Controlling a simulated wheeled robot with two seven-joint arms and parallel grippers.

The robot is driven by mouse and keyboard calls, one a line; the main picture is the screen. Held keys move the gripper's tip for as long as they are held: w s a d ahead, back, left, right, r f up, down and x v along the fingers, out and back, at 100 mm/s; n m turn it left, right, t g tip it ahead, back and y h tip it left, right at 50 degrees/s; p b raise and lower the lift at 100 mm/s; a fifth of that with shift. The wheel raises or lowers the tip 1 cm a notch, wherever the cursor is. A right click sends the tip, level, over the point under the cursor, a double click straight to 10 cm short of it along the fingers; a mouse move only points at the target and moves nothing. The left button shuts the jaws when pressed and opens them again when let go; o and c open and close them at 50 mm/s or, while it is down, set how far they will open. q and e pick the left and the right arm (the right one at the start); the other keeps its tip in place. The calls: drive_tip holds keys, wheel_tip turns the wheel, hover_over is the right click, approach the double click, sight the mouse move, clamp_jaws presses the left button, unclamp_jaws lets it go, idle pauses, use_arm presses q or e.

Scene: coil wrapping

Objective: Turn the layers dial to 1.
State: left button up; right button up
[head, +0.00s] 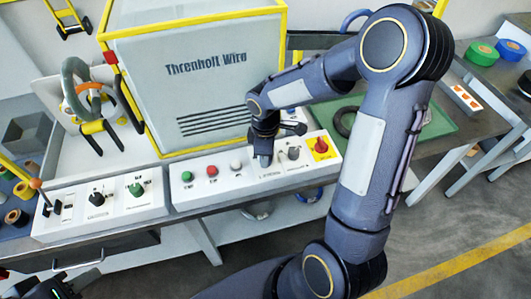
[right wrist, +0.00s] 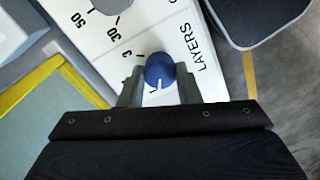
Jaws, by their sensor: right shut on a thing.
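The layers dial (right wrist: 160,69) is a round blue knob with a white pointer line, on a white panel beside the printed word LAYERS. In the right wrist view its pointer runs toward the bottom of the picture, toward my gripper's body. A printed 3 shows beside the dial; other numbers of its scale are hidden. My right gripper (right wrist: 158,90) has a grey finger on each side of the knob and is shut on it. In the head view my right gripper (head: 264,158) points down at the panel and hides the dial. My left gripper (head: 72,284) is at the lower left, away from the panel.
The control panel (head: 222,189) carries green, red and white buttons, a grey knob (head: 293,153) and a red emergency knob (head: 321,146) on yellow. A second panel (head: 60,229) with switches stands at left. The Threnholt Wire cabinet (head: 210,65) rises behind.

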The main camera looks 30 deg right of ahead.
idle(0.5)
drive_tip(key=o, duration=1)
drive_tip(key=shift+r, duration=0.15)
wheel_tip(320, 180, up, 8)
drive_tip(key=shift+f, duration=0.2)
